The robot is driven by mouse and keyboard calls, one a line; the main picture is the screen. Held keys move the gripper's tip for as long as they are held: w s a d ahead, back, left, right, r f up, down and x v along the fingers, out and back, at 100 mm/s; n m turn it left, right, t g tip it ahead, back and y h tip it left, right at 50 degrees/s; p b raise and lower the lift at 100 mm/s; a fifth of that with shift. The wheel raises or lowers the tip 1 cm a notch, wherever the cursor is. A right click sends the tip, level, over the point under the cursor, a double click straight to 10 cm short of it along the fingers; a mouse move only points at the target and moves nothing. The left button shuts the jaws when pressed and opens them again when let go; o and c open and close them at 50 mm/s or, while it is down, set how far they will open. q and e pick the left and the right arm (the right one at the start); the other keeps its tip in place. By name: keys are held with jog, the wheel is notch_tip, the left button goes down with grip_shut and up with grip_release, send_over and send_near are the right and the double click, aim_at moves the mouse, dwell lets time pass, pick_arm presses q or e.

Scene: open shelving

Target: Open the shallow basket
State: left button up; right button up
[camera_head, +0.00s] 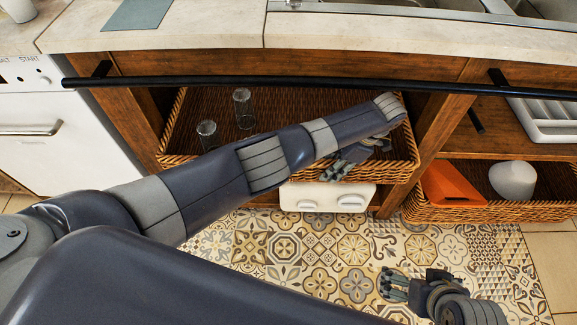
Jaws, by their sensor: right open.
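A wide, shallow wicker basket (208,164) sits under the counter and holds two clear glasses (242,108) (207,134). Its front rim sticks out past the wooden posts. My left arm crosses over it, and my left gripper (340,168) is at the right part of its front rim. The fingers overlap the rim; contact and how far they are closed are unclear, and my arm hides part of the basket. My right gripper (388,284) is open and empty, low over the tiled floor and away from the basket.
A second wicker basket (485,213) at lower right holds an orange object (453,183) and a white rounded object (512,179). A black rail (300,84) runs along the counter front. A white appliance (60,130) stands left. A white box (325,195) sits below the first basket.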

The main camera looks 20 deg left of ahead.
aim_at(319, 162)
pick_arm(q)
jog(key=a, duration=0.2)
jog(key=s+a, duration=0.1)
jog(key=a, duration=0.1)
jog(key=shift+s+a+p, duration=0.15)
jog(key=shift+p, duration=0.15)
jog(key=a, duration=0.2)
jog(key=s+a, duration=0.1)
jog(key=a, duration=0.2)
jog(key=s+a, duration=0.1)
jog(key=a, duration=0.1)
jog(key=shift+a+f+b, duration=0.1)
jog(key=shift+f+b, duration=0.35)
jog(key=shift+b, duration=0.05)
pick_arm(e)
jog(key=shift+w+a+r+t, duration=0.15)
jog(key=shift+w+t, duration=0.05)
jog(key=shift+w, duration=0.2)
jog(key=shift+w+a+r+t, duration=0.15)
jog(key=shift+w+t, duration=0.05)
jog(key=shift+w, duration=0.2)
pick_arm(q)
jog(key=shift+c, duration=0.3)
grip_shut()
